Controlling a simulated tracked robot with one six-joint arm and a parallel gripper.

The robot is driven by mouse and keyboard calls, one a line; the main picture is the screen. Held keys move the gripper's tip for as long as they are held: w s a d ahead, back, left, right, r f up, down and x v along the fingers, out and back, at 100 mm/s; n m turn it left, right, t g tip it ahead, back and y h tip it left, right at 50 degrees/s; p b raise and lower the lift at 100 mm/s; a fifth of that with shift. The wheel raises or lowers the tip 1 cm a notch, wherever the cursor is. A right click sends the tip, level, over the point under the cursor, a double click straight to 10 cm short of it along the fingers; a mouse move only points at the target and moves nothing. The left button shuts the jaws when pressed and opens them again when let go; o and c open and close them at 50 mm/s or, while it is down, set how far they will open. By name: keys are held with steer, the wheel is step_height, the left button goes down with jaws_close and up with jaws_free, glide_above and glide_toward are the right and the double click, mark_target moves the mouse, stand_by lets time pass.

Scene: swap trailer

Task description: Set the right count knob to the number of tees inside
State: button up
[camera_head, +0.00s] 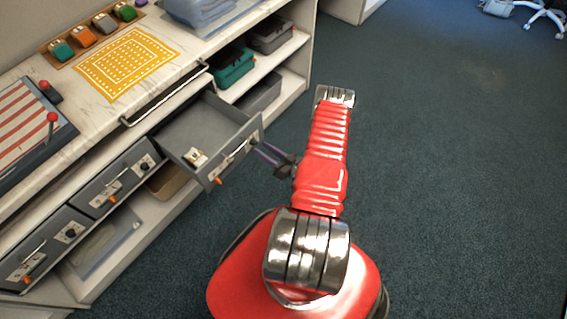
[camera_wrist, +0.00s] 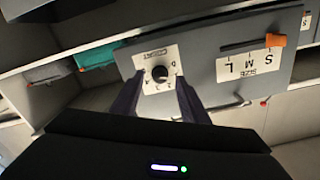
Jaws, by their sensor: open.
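The right drawer (camera_head: 208,128) is pulled open in the head view. A small pale and tan item (camera_head: 195,157) lies inside near its front; I cannot tell how many tees it holds. In the wrist view the drawer front (camera_wrist: 230,70) appears upside down. Its round black count knob (camera_wrist: 160,73) sits on a white COUNT label with small numerals; its setting is unclear. My gripper (camera_wrist: 158,97) is open, with its dark fingers on either side of the knob's lower area. Whether they touch the front is unclear. In the head view my gripper (camera_head: 268,154) is beside the drawer front.
Two shut drawers, the middle (camera_head: 112,185) and left (camera_head: 40,250), have similar controls. A red-striped board (camera_head: 25,120) and a yellow grid mat (camera_head: 125,65) lie on the counter.

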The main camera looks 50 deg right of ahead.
steer(key=s, duration=1.1)
steer(key=shift+s+d, duration=0.15)
steer(key=shift+s, duration=0.05)
steer(key=m, duration=3.4)
steer(key=shift+d+r, duration=0.1)
steer(key=shift+r, duration=0.25)
steer(key=shift+w, duration=0.15)
